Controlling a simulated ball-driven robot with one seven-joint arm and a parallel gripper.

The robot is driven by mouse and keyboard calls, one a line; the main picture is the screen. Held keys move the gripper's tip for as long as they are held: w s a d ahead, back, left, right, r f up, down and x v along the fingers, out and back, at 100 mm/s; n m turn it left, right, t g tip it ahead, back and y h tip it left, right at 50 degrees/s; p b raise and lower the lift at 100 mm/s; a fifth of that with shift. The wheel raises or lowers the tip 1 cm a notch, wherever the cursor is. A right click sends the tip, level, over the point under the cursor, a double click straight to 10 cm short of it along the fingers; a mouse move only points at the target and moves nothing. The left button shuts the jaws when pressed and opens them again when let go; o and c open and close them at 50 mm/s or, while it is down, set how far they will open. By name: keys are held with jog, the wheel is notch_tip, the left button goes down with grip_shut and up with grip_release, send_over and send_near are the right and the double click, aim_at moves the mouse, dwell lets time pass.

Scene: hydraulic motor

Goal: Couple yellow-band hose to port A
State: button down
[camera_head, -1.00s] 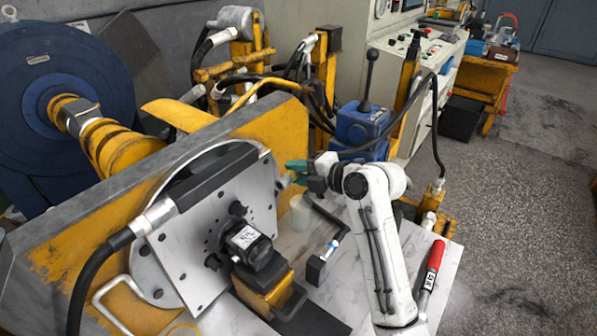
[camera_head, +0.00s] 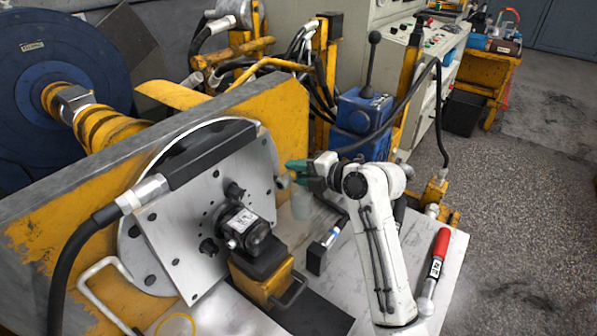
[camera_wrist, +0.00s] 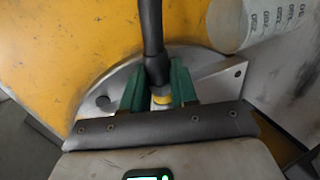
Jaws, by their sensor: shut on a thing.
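My gripper (camera_head: 298,171) has green fingers and is shut on the yellow-band hose, to the right of the round metal plate. In the wrist view the black hose (camera_wrist: 151,35) runs up from between the fingers (camera_wrist: 159,88). Its yellow band (camera_wrist: 162,99) shows at the grip. In the head view a small grey end sticks out left of the fingertips. The hydraulic motor (camera_head: 243,230), black with a white label, is left of and below my gripper, clearly apart from it. It has dark round fittings above and below; I cannot read which is port A.
A translucent cup (camera_head: 302,205) stands just below my gripper; it also shows in the wrist view (camera_wrist: 240,25). A red-handled tool (camera_head: 437,258) lies at the bench's right edge. A thick black hose (camera_head: 95,235) is at left. A yellow wall (camera_head: 285,122) rises behind the plate.

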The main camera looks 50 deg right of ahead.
aim_at(260, 192)
jog(key=shift+s+a, duration=0.1)
jog(key=shift+a, duration=3.8)
jog(key=shift+s+a, duration=0.15)
jog(key=shift+a, duration=0.5)
jog(key=shift+a, duration=0.75)
jog(key=shift+a+f, duration=0.1)
jog(key=shift+a, duration=0.8)
jog(key=shift+d, duration=0.9)
jog(key=shift+d, duration=0.5)
